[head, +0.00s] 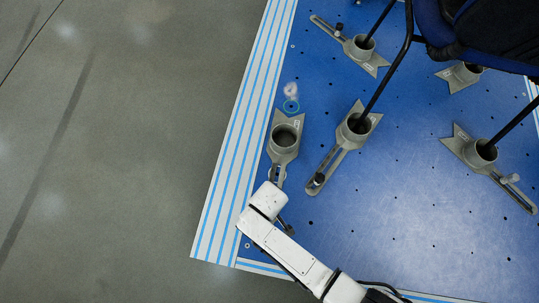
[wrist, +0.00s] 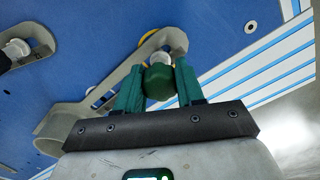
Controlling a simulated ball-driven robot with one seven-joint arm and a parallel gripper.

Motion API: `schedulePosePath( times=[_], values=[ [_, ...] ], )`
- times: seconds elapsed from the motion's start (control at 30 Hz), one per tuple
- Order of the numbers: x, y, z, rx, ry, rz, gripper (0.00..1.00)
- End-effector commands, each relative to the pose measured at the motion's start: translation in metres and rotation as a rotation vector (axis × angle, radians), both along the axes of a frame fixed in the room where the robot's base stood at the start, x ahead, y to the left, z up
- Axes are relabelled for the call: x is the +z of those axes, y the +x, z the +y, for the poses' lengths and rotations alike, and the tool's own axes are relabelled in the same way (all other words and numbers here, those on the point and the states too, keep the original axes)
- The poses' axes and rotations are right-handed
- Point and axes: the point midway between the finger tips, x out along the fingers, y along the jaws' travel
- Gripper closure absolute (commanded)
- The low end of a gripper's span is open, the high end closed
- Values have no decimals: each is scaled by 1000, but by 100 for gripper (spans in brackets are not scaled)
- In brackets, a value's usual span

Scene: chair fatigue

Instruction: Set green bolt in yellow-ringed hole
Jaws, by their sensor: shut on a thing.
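In the wrist view the green bolt (wrist: 160,84) sits between the green fingers of my gripper (wrist: 160,76), which is shut on it. A pale round part shows just beyond the bolt's head. The bolt is over the slotted arm of a grey clamp (wrist: 178,38). Patches of a yellow ring (wrist: 146,38) show beside and through that clamp arm; its hole is hidden. I cannot tell whether the bolt has entered it. In the head view the same clamp (head: 284,153) lies at the platform's left, and my wrist hides the bolt and fingers.
A blue platform (head: 400,225) with many small holes carries several grey clamps. Chair legs stand in some cups, including the neighbouring clamp (head: 349,137). A striped border (head: 243,130) edges the platform; grey floor is clear at left.

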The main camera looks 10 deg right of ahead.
Motion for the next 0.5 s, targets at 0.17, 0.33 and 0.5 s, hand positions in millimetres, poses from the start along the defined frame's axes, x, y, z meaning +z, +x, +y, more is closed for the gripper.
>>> schedulePosePath(
  times=[0.17,0.33,0.5],
  values=[
    [-5,0,0,0,0,0,89],
    [-9,0,0,0,1,-1,89],
    [-13,0,0,0,1,-1,89]
  ],
)
